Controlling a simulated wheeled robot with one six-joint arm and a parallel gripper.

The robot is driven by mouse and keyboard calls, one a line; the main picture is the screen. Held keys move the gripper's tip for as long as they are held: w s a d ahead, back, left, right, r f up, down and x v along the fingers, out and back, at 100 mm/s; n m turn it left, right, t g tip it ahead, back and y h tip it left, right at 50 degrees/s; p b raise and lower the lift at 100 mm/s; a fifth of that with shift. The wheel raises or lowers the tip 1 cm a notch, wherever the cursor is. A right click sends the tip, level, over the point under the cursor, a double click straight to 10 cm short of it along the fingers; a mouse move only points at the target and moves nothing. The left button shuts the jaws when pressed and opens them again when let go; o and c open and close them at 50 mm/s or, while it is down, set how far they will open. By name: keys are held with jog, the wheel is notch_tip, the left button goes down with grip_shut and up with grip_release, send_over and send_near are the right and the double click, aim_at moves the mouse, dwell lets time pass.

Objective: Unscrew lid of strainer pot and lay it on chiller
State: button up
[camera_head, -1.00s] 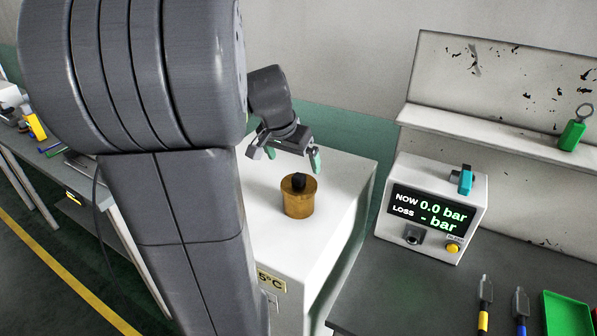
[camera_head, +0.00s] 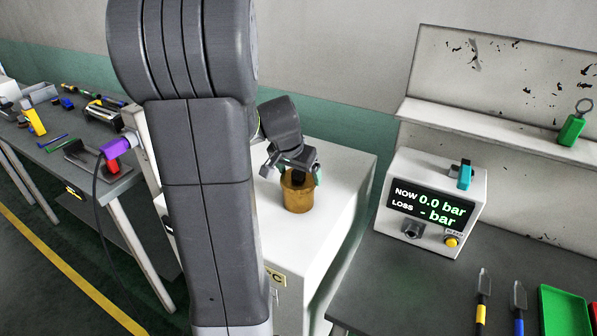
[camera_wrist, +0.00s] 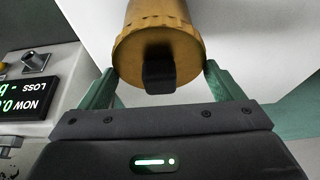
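The strainer pot (camera_head: 298,197) is a brass-coloured cylinder standing upright on the white chiller (camera_head: 338,185). Its lid (camera_wrist: 190,55) is brass with a notched rim and a black knob (camera_wrist: 159,74); the lid faces the wrist camera. In the head view my gripper (camera_head: 291,175) is just above the pot and partly hides its top. In the wrist view my gripper (camera_wrist: 159,70) is open, with a green finger on each side of the lid and the knob between them. The fingers are close to the rim; whether either touches it I cannot tell.
The chiller top behind and right of the pot is clear. A tool-covered bench (camera_head: 100,190) stands at left.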

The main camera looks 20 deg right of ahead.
jog(key=c, duration=0.4)
jog(key=n+p, duration=0.2)
jog(key=shift+r+n+t+y+p, duration=0.2)
jog(key=shift+n+t+y+p, duration=0.1)
jog(key=shift+y, duration=0.1)
jog(key=shift+f+n+y+p, duration=0.15)
jog(key=shift+n+y+p, duration=0.15)
jog(key=shift+n+p, duration=0.3)
jog(key=shift+n+t+p, duration=0.3)
jog(key=shift+n+p, duration=0.35)
jog(key=shift+n, duration=0.05)
jog(key=shift+n+y, duration=0.4)
jog(key=shift+n, duration=0.2)
jog(key=shift+n+y, duration=0.3)
jog(key=shift+n, duration=0.5)
jog(key=shift+f+b, duration=0.1)
jog(key=shift+b, duration=0.4)
